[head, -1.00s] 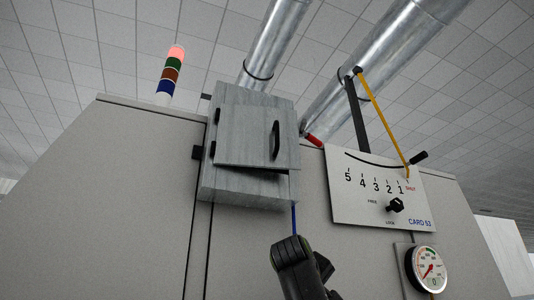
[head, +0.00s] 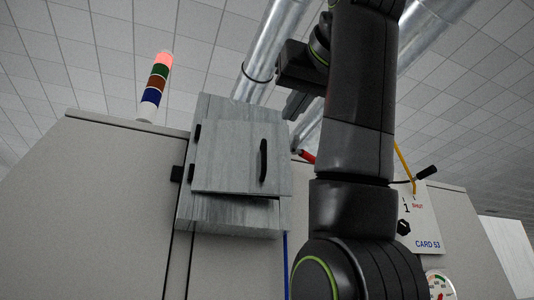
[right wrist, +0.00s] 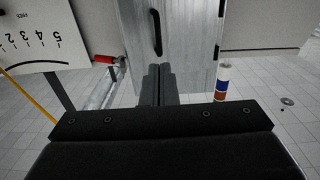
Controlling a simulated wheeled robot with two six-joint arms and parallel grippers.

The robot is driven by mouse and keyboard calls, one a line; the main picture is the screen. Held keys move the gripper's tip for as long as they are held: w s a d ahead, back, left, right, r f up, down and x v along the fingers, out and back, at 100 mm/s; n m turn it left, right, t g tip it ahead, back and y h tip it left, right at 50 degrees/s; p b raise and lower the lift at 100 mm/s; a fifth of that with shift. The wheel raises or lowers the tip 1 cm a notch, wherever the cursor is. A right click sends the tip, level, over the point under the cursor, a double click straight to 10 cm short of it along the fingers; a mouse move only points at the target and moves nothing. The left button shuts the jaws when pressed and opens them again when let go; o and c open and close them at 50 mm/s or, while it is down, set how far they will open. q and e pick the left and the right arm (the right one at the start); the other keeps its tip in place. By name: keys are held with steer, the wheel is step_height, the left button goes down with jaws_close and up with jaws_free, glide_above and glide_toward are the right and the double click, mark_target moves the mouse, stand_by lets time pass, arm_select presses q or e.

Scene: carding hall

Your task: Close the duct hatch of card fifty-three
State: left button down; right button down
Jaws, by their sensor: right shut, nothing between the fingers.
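The duct hatch (head: 225,155) is a grey metal door with a black handle (head: 263,160) on a grey box under the duct. Its lower edge slants away from the box with a dark gap below, so it stands slightly ajar. My right gripper (head: 292,108) is up at the right of the hatch, near its top right corner in the head view, partly hidden by my own arm. In the right wrist view its fingers (right wrist: 157,84) are together and empty, with the hatch door (right wrist: 190,45) and handle (right wrist: 156,32) beyond them. My left gripper is out of view.
A signal lamp (head: 155,85) stands left on the machine. Silver ducts (head: 270,45) rise behind.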

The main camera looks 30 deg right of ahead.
mark_target(265, 155)
steer(key=p+x, duration=0.7)
steer(key=x, duration=0.4)
steer(key=shift+w+d+r+p, duration=0.1)
steer(key=shift+w+d+p, duration=0.1)
steer(key=shift+w+p, duration=0.15)
steer(key=shift+w+d, duration=0.2)
steer(key=shift+w, duration=0.2)
steer(key=shift+s+a, duration=0.1)
